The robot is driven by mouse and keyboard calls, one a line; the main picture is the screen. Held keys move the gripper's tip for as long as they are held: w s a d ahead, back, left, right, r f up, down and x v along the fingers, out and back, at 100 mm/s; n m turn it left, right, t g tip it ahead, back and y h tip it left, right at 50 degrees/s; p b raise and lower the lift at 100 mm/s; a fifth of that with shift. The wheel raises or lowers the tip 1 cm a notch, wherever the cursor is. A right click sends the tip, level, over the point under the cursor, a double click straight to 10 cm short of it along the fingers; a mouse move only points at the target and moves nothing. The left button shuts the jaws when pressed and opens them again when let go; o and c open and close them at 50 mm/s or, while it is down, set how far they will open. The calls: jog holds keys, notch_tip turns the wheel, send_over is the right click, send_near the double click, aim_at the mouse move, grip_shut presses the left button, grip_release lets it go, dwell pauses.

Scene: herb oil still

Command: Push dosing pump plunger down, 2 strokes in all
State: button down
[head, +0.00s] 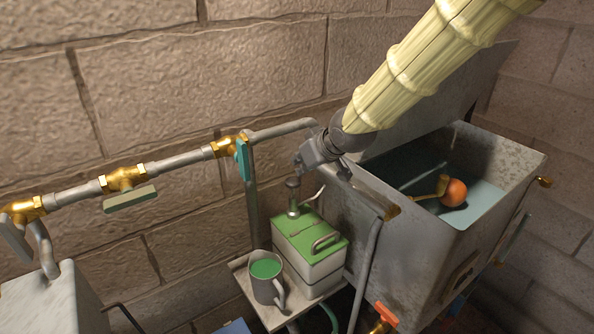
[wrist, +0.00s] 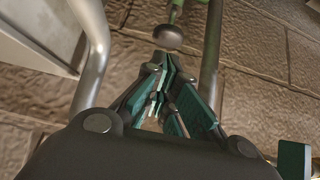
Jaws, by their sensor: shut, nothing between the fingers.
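The dosing pump (head: 312,262) is a pale box with a green top and a handle, standing on a small shelf beside the metal tank. Its plunger (head: 293,196) rises from the green top and ends in a dark round knob, which also shows in the wrist view as a brown-grey knob (wrist: 168,37) just beyond the fingertips. The plunger stands up, with some rod showing below the knob. My gripper (head: 303,161) is above the knob, slightly to its right in the head view, apparently apart from it. In the wrist view my gripper (wrist: 161,62) has its teal-padded fingers together, empty.
A grey mug (head: 265,290) of green liquid stands on the shelf (head: 243,283) in front of the pump. The open tank (head: 400,232) with an orange float (head: 454,192) is to the right. A pipe with brass valves (head: 125,178) runs along the wall at left.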

jog(key=b+v, duration=0.1)
jog(key=v, duration=0.5)
jog(key=shift+b, duration=0.35)
dwell(1.5)
